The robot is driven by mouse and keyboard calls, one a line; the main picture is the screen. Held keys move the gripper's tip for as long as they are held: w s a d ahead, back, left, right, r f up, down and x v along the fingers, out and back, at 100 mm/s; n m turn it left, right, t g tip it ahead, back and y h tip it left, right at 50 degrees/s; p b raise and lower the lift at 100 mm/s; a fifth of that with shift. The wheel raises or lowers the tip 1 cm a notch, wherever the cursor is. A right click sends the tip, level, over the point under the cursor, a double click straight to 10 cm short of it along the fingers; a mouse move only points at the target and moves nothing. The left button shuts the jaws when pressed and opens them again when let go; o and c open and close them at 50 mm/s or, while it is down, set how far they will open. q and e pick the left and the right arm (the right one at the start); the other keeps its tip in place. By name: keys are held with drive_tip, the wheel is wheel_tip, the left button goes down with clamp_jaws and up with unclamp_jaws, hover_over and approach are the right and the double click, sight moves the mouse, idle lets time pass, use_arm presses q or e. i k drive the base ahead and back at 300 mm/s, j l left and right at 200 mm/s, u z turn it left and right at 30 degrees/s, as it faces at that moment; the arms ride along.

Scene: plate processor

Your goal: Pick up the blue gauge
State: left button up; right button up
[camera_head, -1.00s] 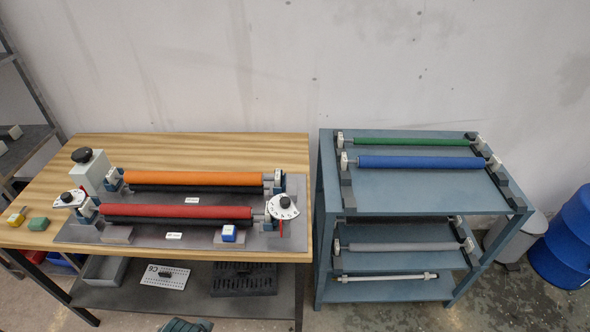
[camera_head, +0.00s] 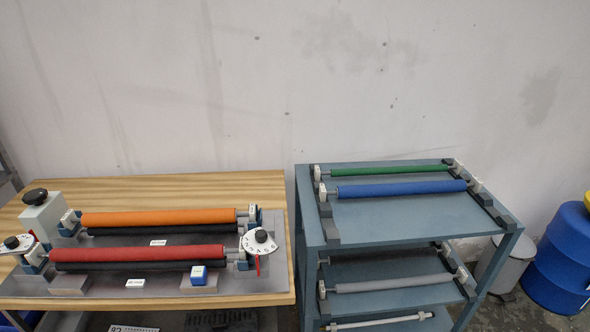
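The blue gauge looks to be the small blue block (camera_head: 198,276) with a white label on top. It sits at the front of the grey plate of the roller machine (camera_head: 160,285), in front of the right end of the red roller (camera_head: 140,253). It stands to the left of the white numbered dial (camera_head: 258,243). Neither of my grippers shows in the head view.
The wooden table (camera_head: 150,187) bears the machine, with an orange roller (camera_head: 160,217) behind the red one. A blue-grey rack (camera_head: 400,222) at right holds a green roller (camera_head: 390,171) and a blue roller (camera_head: 400,188). A blue barrel (camera_head: 560,262) stands far right.

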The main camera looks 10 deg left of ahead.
sight(198, 275)
drive_tip(key=i+j+u, duration=0.15)
drive_tip(key=j, duration=0.25)
drive_tip(key=i+j+u, duration=0.15)
drive_tip(key=j, duration=0.2)
drive_tip(key=i+j+u, duration=0.15)
drive_tip(key=j, duration=0.2)
